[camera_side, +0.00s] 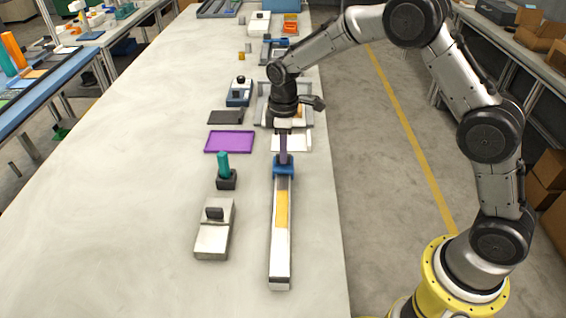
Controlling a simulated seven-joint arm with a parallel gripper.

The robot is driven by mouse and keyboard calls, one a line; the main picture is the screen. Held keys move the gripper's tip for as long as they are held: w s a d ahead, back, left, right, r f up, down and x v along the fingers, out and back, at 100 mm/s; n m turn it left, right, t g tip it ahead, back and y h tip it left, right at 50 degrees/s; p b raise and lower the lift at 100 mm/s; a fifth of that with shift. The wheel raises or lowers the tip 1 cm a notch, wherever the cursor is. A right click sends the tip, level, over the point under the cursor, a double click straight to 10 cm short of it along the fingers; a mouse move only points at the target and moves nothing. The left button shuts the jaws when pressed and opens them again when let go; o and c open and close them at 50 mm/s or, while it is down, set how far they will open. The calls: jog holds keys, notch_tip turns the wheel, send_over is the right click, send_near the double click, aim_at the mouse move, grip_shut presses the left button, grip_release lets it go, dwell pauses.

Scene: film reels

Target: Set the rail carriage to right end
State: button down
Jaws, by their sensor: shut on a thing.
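A long pale rail (281,235) with a yellow-orange strip along part of its top lies along the right side of the table, running from near to far in the picture. The blue rail carriage (284,168) sits at the far end of the rail's visible length. A dark purple upright handle (283,148) stands on it. My gripper (283,129) points down and is shut on the top of this handle. The fingertips are small in the picture, and what lies directly behind the gripper is partly hidden.
A purple tray (230,142), a teal-handled block (226,172) and a grey-white box with a dark knob (214,232) lie left of the rail. A white plate (299,143) is close behind the carriage. The table's left part is clear; its right edge is near.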

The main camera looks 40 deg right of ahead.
jog(key=shift+w+d+r, duration=0.1)
jog(key=shift+w+d, duration=0.15)
jog(key=shift+w, duration=0.05)
jog(key=c, duration=0.9)
grip_release()
jog(key=shift+o, duration=0.2)
notch_tip(320, 180, up, 14)
